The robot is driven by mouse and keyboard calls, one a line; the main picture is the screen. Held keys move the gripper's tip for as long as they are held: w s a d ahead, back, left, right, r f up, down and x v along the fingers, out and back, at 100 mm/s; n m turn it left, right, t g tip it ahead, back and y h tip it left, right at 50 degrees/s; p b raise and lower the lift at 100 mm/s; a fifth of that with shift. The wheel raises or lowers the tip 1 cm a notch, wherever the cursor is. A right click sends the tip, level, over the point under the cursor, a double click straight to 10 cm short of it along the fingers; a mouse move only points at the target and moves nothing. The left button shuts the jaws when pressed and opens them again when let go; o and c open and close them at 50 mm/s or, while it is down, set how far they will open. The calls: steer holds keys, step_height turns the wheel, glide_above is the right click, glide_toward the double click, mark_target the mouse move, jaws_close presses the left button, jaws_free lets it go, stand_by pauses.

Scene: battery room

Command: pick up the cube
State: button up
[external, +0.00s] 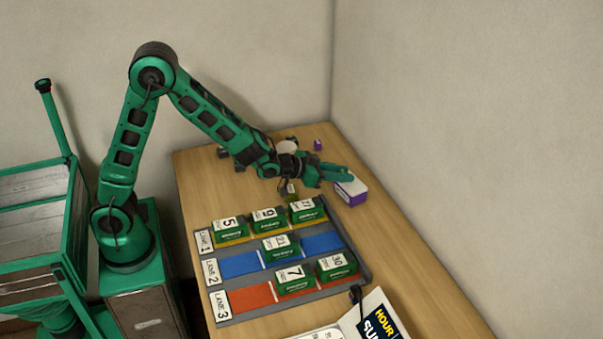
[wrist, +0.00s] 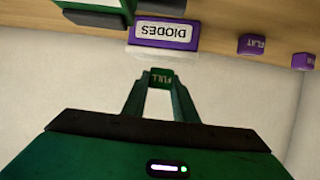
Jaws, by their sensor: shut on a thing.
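A small green cube (wrist: 162,78) marked FULL sits between the two fingertips of my gripper (wrist: 161,82) in the wrist view. The gripper is shut on it, with a finger on each side. In the external view my gripper (external: 343,175) is over the far part of the wooden table, close to a purple and white box. The cube is too small there to tell from the green fingers.
The box (wrist: 163,33) marked DIODES and a purple cube (wrist: 252,44) marked FLAT show in the wrist view. A lane board (external: 240,310) with several green batteries lies nearer on the table. An open booklet (external: 375,320) is at the front. Walls stand behind and right.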

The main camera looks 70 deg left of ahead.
steer(key=r, duration=0.2)
steer(key=a+r, duration=0.1)
steer(key=shift+s+a+r, duration=0.1)
steer(key=shift+s+r, duration=0.05)
steer(key=shift+s, duration=0.1)
steer(key=s+a+r, duration=0.4)
steer(key=a+r, duration=0.1)
steer(key=a, duration=0.3)
steer(key=w+d+f, duration=0.2)
steer(key=d, duration=0.1)
steer(key=w+d+f, duration=0.1)
steer(key=w+d, duration=0.2)
steer(key=w+d+f, duration=0.2)
steer(key=d, duration=0.1)
steer(key=shift+w+d+f, duration=0.1)
steer(key=shift+w+f, duration=0.1)
steer(key=shift+f, duration=2.2)
steer(key=shift+f, duration=0.1)
steer(key=o, duration=1.1)
